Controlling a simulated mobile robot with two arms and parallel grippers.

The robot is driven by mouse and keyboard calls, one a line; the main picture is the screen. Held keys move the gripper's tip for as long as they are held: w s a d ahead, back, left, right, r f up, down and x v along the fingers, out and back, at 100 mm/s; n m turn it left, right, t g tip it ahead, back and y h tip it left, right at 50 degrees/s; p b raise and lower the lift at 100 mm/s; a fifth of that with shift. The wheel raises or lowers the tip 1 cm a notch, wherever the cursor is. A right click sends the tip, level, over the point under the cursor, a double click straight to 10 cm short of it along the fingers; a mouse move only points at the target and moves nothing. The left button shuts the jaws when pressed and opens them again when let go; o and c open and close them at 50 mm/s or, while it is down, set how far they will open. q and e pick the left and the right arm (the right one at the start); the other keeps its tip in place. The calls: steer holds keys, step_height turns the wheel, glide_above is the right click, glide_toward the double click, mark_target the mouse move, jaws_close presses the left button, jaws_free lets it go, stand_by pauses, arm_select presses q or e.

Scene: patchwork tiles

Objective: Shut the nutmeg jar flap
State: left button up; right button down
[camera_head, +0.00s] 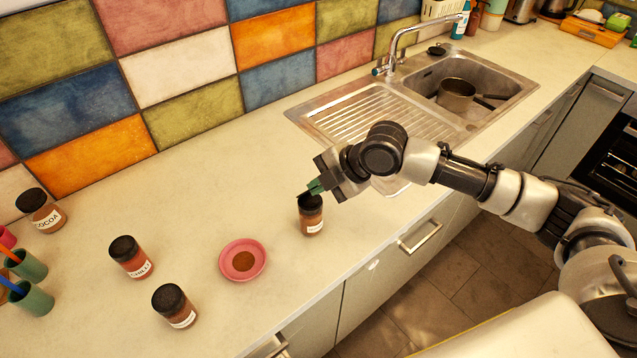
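A small spice jar (312,219) with brown contents, a white label and a black top stands upright on the counter near its front edge. Its label is too small to read, so I cannot confirm that it is the nutmeg jar. Its black flap (306,202) seems to stick up on the left side of the top, partly behind my gripper. My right gripper (316,187) has dark green fingertips just above the jar's top. I cannot tell whether they touch the flap or how far apart they are. My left gripper is out of view.
A pink saucer (258,262) with brown powder lies left of the jar. Closed jars labelled chili (133,262) and cocoa (46,217), and another jar (178,312), stand further left. A sink (508,88) with a pot (457,93) is behind right. The counter behind the saucer is clear.

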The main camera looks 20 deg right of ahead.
mark_target(316, 210)
steer(key=f+t+b, duration=0.1)
steer(key=b, duration=0.1)
steer(key=s+f+t+y+b, duration=0.1)
steer(key=t+b, duration=0.1)
steer(key=b, duration=0.1)
steer(key=s+f+n+t+y+b, duration=0.1)
steer(key=f+b, duration=0.1)
steer(key=b, duration=0.1)
steer(key=shift+s+d, duration=0.15)
steer(key=shift+d, duration=0.25)
steer(key=f+t+y+b, duration=0.1)
steer(key=b, duration=0.3)
steer(key=f+n+t+y+b, duration=0.1)
steer(key=t+b, duration=0.1)
steer(key=b, duration=0.3)
steer(key=shift+s+d+f+n+t+y, duration=0.1)
steer(key=shift+s+f+n+t+y, duration=0.1)
steer(key=shift+s+n+t+y, duration=0.15)
steer(key=shift+t+y+b, duration=0.45)
steer(key=shift+b, duration=0.6)
steer(key=c, duration=1.3)
jaws_free()
steer(key=shift+c, duration=0.2)
